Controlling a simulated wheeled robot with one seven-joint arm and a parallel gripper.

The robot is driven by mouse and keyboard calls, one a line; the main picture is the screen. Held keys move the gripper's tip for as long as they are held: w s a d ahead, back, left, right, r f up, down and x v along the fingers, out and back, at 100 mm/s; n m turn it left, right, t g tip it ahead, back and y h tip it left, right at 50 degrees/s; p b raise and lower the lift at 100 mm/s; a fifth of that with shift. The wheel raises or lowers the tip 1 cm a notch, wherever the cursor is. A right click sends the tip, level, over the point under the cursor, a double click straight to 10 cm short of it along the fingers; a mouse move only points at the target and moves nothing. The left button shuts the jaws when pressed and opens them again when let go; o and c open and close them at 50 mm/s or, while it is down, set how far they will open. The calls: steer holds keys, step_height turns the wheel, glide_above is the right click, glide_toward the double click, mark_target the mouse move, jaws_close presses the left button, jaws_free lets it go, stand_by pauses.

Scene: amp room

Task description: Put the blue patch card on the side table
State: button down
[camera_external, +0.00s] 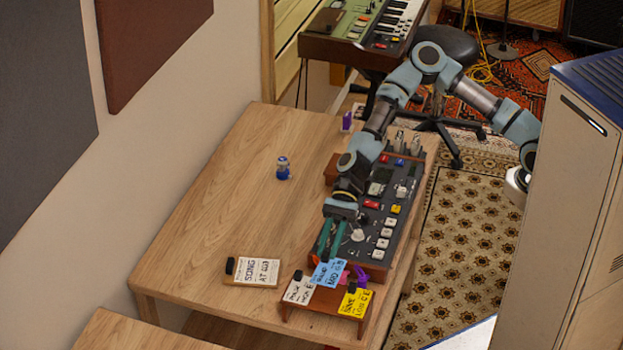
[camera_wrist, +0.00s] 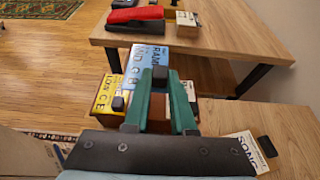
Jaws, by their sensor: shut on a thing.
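The blue patch card (camera_external: 328,273) has printed lettering and a black clip. It shows in the wrist view (camera_wrist: 150,56) just beyond the fingertips. My gripper (camera_external: 328,258) has green fingers, shut on the card's black clip, which sits between the tips in the wrist view (camera_wrist: 160,80). The card is over a small brown rack (camera_external: 323,318) near the front edge of the wooden table; I cannot tell whether it touches the rack. A second wooden table (camera_external: 140,334), likely the side table, shows at the bottom left and farther off in the wrist view (camera_wrist: 222,45).
A white card (camera_external: 299,291) and a yellow card (camera_external: 354,303) stand on the rack. A "SONG" card (camera_external: 254,271) lies left of it. A button console (camera_external: 385,215) stands behind. The farther table holds a red-and-black object (camera_wrist: 135,17) and a pale card (camera_wrist: 187,20); its right part is bare.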

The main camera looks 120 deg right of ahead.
steer(key=s+d+f+m+t+h+b, duration=0.1)
steer(key=d+f+b, duration=0.15)
steer(key=d, duration=0.65)
steer(key=s+d+f+m+t+h+b, duration=0.1)
steer(key=d+f+m+b, duration=0.15)
steer(key=d, duration=0.75)
steer(key=m+t+h+b, duration=0.2)
steer(key=m+h+b, duration=0.3)
steer(key=h+b, duration=0.35)
glide_above(332, 149)
steer(key=f, duration=0.2)
steer(key=shift+m+y, duration=0.25)
steer(key=shift+y, duration=0.2)
steer(key=shift+f, duration=4.95)
steer(key=shift+f, duration=0.1)
steer(key=c, duration=0.7)
jaws_free()
steer(key=shift+c, duration=0.2)
